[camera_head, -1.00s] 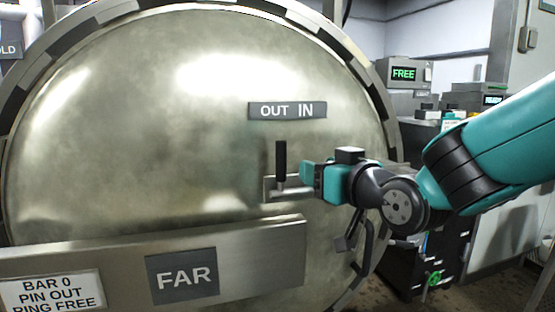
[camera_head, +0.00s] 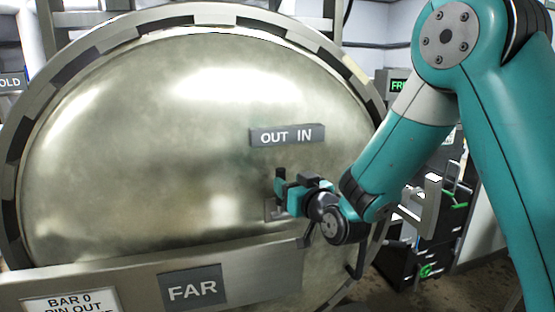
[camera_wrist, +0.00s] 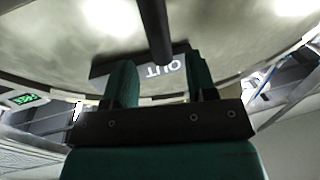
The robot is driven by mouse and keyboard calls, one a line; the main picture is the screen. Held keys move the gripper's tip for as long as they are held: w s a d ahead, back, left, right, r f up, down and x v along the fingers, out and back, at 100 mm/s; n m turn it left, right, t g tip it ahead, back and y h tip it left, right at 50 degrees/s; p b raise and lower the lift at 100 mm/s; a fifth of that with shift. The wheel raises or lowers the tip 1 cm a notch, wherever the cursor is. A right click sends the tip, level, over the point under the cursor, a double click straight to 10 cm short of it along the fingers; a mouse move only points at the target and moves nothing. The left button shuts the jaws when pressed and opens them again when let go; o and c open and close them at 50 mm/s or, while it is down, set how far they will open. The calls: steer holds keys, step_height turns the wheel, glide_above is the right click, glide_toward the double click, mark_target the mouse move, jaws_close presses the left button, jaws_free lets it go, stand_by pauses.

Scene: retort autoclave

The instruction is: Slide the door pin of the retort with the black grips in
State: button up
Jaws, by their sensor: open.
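The retort's big round steel door (camera_head: 150,150) fills the left and middle of the head view. An OUT IN plate (camera_head: 287,135) sits on it. Below the plate is the pin's bracket (camera_head: 269,210), mostly covered by my gripper (camera_head: 282,190). The pin's black grip is largely hidden there. In the wrist view a dark upright bar, apparently the black grip (camera_wrist: 154,32), comes down between the teal fingers of my gripper (camera_wrist: 161,80). The fingers are open, with a gap on both sides of the bar. The OUT lettering shows behind them.
A steel bar with a FAR plate (camera_head: 193,290) crosses the door below my gripper. A sign (camera_head: 70,302) at lower left is partly cut off; BAR 0 is legible. A dark cabinet (camera_head: 432,245) stands at the right, behind my arm.

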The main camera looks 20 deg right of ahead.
mark_target(284, 178)
steer(key=w+a+p, duration=0.1)
steer(key=w+p, duration=0.1)
steer(key=w, duration=0.4)
steer(key=shift+w+a, duration=0.15)
steer(key=shift+w, duration=0.2)
jaws_close()
steer(key=shift+f, duration=0.1)
